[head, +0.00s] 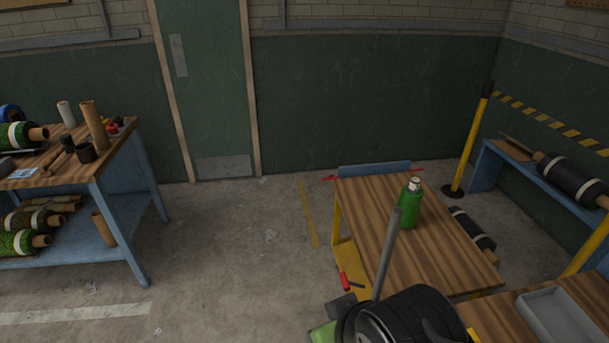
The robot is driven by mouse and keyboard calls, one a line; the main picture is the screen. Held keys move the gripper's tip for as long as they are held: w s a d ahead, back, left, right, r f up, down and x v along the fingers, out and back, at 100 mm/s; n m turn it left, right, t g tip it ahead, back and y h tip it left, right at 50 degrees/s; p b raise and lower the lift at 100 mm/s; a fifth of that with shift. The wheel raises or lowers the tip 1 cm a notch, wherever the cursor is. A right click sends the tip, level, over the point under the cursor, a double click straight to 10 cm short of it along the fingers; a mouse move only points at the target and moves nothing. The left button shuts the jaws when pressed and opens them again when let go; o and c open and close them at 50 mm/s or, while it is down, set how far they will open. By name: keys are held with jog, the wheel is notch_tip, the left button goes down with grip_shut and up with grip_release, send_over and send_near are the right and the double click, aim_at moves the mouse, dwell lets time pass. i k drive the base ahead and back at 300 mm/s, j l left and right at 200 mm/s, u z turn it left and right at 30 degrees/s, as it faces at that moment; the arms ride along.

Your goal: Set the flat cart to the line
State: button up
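The flat cart (438,262) appears to be the wood-topped piece with a yellow frame at right of centre. A blue panel with red ends stands at its far edge. A red-gripped lever (345,282) shows low on its left side. A yellow line (309,214) is painted on the floor to the left of the cart's far part, with bare concrete between them. Black rounded parts of my arm cover the cart's near left corner. My gripper (375,318) seems to be among these dark parts at the bottom; its fingers cannot be made out.
A green bottle (409,205) stands on the cart. A dark roll (472,230) lies to its right. A grey tray (560,316) sits on a wooden surface at bottom right. A yellow post (468,140) stands behind. A blue-framed workbench (122,160) is left; open floor lies between.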

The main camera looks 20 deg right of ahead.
aim_at(384, 256)
jog(key=z, duration=1.4)
jog(key=i+j+u, duration=0.15)
jog(key=j+u, duration=0.25)
jog(key=i+j+u, duration=0.2)
jog(key=j+u, duration=0.2)
jog(key=i+j+u, duration=0.25)
jog(key=u, duration=0.15)
